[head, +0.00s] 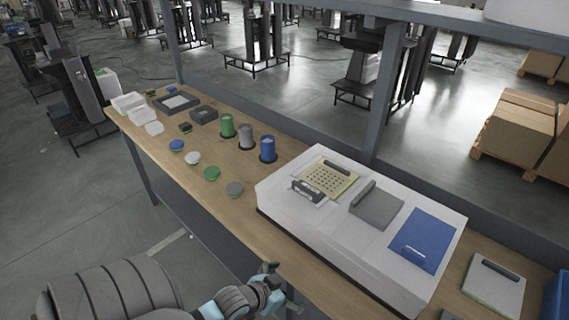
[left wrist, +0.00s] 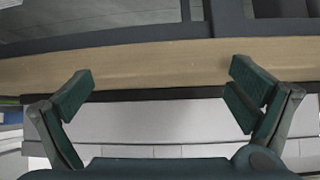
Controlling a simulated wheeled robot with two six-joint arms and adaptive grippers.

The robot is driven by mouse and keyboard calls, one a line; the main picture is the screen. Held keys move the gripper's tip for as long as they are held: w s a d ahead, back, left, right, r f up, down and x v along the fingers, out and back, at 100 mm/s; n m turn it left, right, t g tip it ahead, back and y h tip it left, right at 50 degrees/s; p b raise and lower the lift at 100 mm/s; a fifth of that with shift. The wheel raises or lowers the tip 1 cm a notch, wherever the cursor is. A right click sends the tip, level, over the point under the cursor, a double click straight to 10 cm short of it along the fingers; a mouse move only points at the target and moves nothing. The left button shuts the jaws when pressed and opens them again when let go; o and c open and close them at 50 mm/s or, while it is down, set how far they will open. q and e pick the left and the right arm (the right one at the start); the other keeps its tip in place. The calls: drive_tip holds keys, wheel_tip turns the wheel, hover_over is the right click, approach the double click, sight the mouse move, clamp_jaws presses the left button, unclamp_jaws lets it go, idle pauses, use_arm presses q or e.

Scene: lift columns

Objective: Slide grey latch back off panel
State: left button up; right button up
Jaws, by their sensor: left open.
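A long white box (head: 330,245) on the wooden bench has several fittings on its top. A small dark grey block (head: 307,192) sits at the near edge of a yellowish perforated panel (head: 333,180). A flat grey panel (head: 378,207) beside it has a raised dark grey bar (head: 363,194) along its left edge. I cannot tell which grey part is the latch. My left gripper (head: 280,284) is low, in front of the bench's near edge, apart from these parts. In the left wrist view it (left wrist: 162,95) is open and empty, with a white surface beyond. My right gripper is not in view.
A blue panel (head: 424,240) is right of the grey one. Green, grey and blue cylinders (head: 267,148) stand left of the box, with several round caps (head: 235,189) before them. A grey post (head: 386,95) and rail rise behind the bench (head: 215,208).

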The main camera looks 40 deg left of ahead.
use_arm(q)
drive_tip(key=shift+g, duration=0.8)
drive_tip(key=f, duration=0.1)
drive_tip(key=s+f, duration=0.2)
drive_tip(key=f, duration=0.1)
drive_tip(key=shift+s+d, duration=0.25)
drive_tip(key=shift+d, duration=0.05)
drive_tip(key=shift+r, duration=0.1)
drive_tip(key=s+a+f+g+y+b, duration=0.1)
drive_tip(key=s+a+f+g, duration=0.1)
drive_tip(key=s+f, duration=0.6)
drive_tip(key=s+a+f+g+y+b, duration=0.1)
drive_tip(key=s+a+f+g, duration=0.1)
drive_tip(key=s+f, duration=0.65)
drive_tip(key=s+d+f+g+b, duration=0.1)
drive_tip(key=s+d+f+g, duration=0.2)
drive_tip(key=s+d+f, duration=0.3)
drive_tip(key=s+f, duration=0.3)
drive_tip(key=s, duration=0.1)
drive_tip(key=shift+d+f+n+h, duration=0.15)
drive_tip(key=shift+f+n+h, duration=0.15)
drive_tip(key=shift+f, duration=0.05)
